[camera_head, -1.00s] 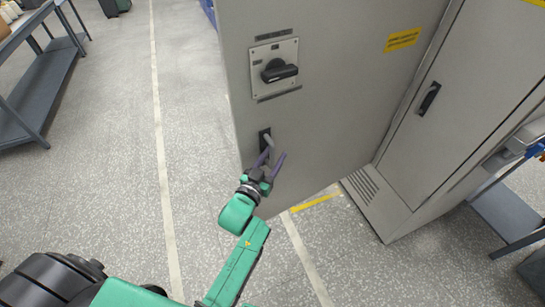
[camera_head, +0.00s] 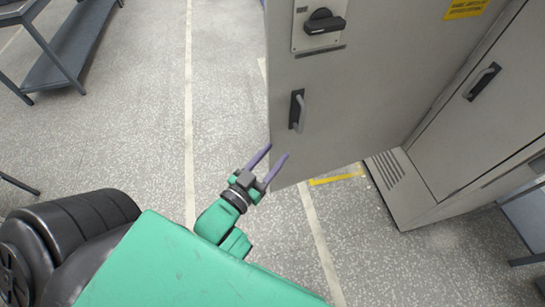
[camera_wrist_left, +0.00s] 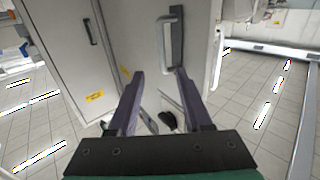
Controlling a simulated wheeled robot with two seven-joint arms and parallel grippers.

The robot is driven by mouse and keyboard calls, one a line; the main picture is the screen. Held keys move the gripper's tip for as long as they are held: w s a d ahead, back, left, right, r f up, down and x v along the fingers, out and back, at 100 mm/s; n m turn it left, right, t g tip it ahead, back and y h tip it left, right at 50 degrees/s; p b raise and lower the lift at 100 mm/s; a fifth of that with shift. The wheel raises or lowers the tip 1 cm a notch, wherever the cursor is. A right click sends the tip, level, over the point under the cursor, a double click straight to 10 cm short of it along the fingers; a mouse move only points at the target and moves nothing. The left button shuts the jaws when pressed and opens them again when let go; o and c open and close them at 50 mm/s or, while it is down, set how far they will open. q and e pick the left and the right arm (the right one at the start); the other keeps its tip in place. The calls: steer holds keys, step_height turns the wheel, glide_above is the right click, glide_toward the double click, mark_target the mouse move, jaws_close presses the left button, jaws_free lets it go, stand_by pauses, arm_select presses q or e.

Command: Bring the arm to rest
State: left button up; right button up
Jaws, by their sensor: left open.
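My left gripper (camera_head: 268,160) is open and empty. It is below and to the left of the grey handle (camera_head: 299,111) on the cabinet door (camera_head: 350,105), apart from it. In the left wrist view the two purple fingers (camera_wrist_left: 157,85) are spread, with the handle (camera_wrist_left: 167,45) beyond them and nothing between them. My green left arm fills the lower part of the head view. My right gripper is not in view.
A black rotary switch (camera_head: 324,22) sits on a plate above the handle. A second cabinet door with a black handle (camera_head: 482,81) is at the right. A grey shelf table (camera_head: 75,50) stands at the upper left. Speckled floor (camera_head: 150,120) lies open between.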

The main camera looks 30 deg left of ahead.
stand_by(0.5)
arm_select(q)
steer(key=s+f+g, duration=0.3)
steer(key=f+g, duration=0.1)
steer(key=f, duration=1)
steer(key=s+f+g, duration=0.3)
steer(key=f, duration=1.1)
steer(key=s+a+f+g+y, duration=0.1)
steer(key=s+a+f+g, duration=0.4)
steer(key=s+f, duration=0.4)
steer(key=s+a+f+g+y, duration=0.2)
steer(key=s+a+f+g, duration=0.2)
steer(key=s+f, duration=0.6)
steer(key=shift+s+a+f+g+b, duration=0.3)
steer(key=shift+s+a+g+b, duration=0.15)
steer(key=shift+s, duration=0.6)
steer(key=shift+m, duration=0.3)
